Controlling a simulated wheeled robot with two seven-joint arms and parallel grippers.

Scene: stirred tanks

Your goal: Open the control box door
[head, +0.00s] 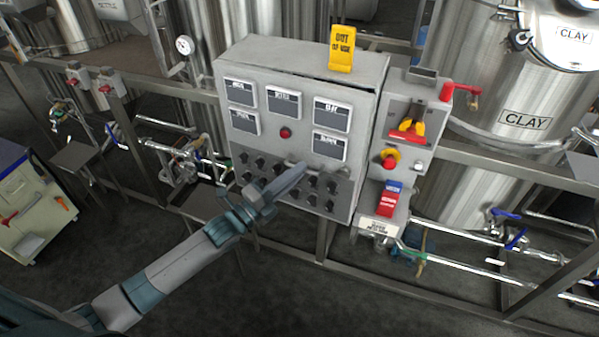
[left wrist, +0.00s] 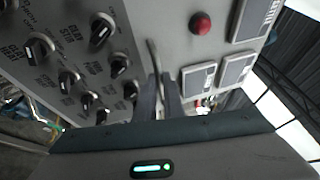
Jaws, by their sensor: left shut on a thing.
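The grey control box (head: 300,62) stands on the rail frame in the middle of the head view. Its door (head: 262,137) faces me, with several display panels, a red button (head: 286,132) and rows of black knobs. A thin dark line runs along the door's upper right edge; I cannot tell if it is slightly ajar. My left gripper (head: 300,168) is at the door's lower middle, shut on the metal door handle (left wrist: 153,58). The fingers (left wrist: 158,98) hide part of the handle in the left wrist view. My right gripper is not in view.
A yellow sign (head: 342,48) stands on the box. A switch unit (head: 412,125) with red and yellow controls adjoins it on the right. Steel tanks (head: 480,110) stand behind, and pipes with blue valves (head: 510,232) run low right. The dark floor (head: 270,285) in front is clear.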

